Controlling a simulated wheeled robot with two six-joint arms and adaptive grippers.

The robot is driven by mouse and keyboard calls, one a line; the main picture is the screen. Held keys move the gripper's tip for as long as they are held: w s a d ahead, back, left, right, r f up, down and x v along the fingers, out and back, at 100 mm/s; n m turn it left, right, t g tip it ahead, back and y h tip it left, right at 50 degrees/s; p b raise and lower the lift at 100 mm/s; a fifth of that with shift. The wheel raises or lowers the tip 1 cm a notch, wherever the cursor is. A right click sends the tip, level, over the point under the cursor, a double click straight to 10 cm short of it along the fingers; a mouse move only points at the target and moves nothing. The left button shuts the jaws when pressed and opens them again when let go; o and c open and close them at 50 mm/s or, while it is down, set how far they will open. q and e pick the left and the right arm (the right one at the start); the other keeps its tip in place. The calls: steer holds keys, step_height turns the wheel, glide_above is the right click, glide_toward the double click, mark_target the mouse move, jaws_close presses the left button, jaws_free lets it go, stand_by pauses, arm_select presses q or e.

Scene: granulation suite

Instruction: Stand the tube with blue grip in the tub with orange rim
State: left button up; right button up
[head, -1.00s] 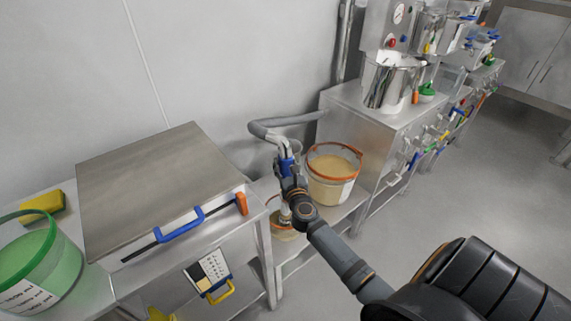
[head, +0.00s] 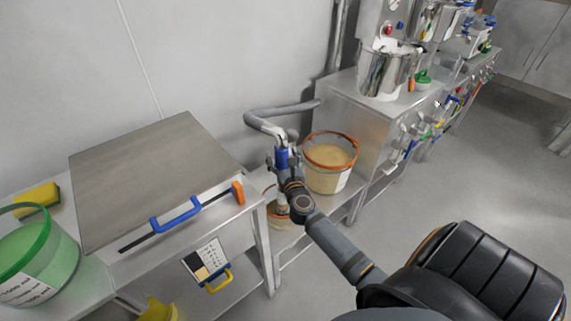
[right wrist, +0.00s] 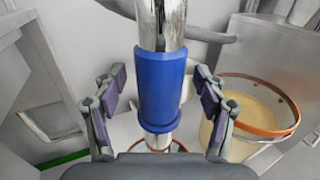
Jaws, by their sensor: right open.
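The steel tube with its blue grip (head: 282,158) stands about upright at the end of a grey hose. It fills the middle of the right wrist view (right wrist: 165,88). My right gripper (right wrist: 160,94) is open, one finger on each side of the blue grip, with gaps showing. In the head view the right gripper (head: 284,168) partly hides the tube. The tub with orange rim (head: 330,166) holds tan material and stands just right of the gripper, also in the right wrist view (right wrist: 272,134).
A steel bench (head: 150,175) with a blue handle stands to the left, with a green tub (head: 38,265) and yellow sponge (head: 38,198). A steel cabinet (head: 365,125) carrying a steel pot (head: 385,72) is behind the orange-rimmed tub. Open floor lies to the right.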

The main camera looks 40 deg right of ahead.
steer(key=v, duration=1)
steer(key=shift+s, duration=0.4)
steer(key=s+a+f+n+g+y, duration=0.1)
steer(key=s+f+n+g+y, duration=0.15)
steer(key=f+n, duration=0.7)
steer(key=s+a+f+n+g+y, duration=0.15)
steer(key=s+f+n, duration=0.35)
steer(key=f, duration=0.7)
steer(key=s+a+f+n+g+y, duration=0.1)
steer(key=s+f+n+g, duration=0.1)
steer(key=f+n, duration=0.8)
steer(key=s+a+f+n+g+y, duration=0.1)
steer(key=s+f+n+g, duration=0.4)
steer(key=s+f, duration=0.55)
steer(key=s+f+n+g, duration=0.2)
steer(key=s+f+n, duration=0.25)
steer(key=s, duration=0.35)
steer(key=s+f+n+g, duration=0.2)
steer(key=s+f+n, duration=0.25)
steer(key=s, duration=0.35)
step_height(320, 180, up, 13)
steer(key=s+n+p, duration=0.2)
steer(key=p, duration=1.1)
steer(key=shift+s+a+r+g, duration=0.2)
steer(key=shift+r+g, duration=0.05)
steer(key=shift+g, duration=0.05)
